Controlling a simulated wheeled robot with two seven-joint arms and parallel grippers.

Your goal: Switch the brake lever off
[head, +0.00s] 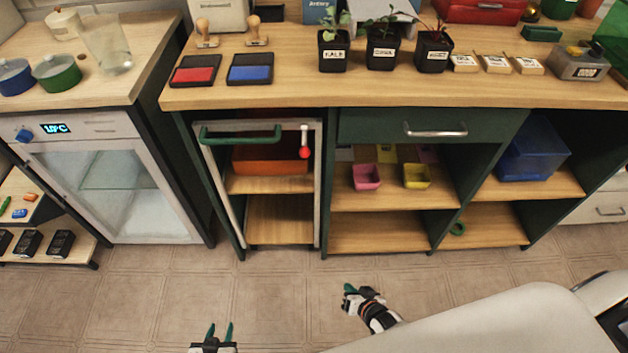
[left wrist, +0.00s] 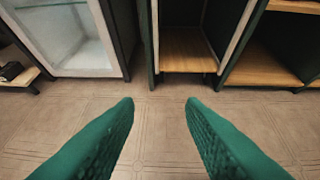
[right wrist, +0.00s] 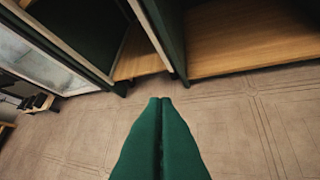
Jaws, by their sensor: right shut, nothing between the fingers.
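The brake lever (head: 304,137) is a pale rod ending in a red ball knob, at the upper right of the light-framed rack under the bench. In the head view its rod points down, with the knob at the bottom. The rack (head: 318,190) has a green bar handle (head: 240,138) across its top. My left gripper (head: 219,329) is open and empty over the floor, low in front of the rack. My right gripper (head: 348,290) is shut and empty, over the floor to the right of the rack's front. Neither touches the lever. The wrist views do not show the lever.
An orange bin (head: 262,160) sits inside the rack. The shelves at right hold a pink tub (head: 366,177), a yellow tub (head: 416,176) and a blue bin (head: 533,150). A glass-door cabinet (head: 130,190) stands at left. The floor (head: 270,290) in front is clear.

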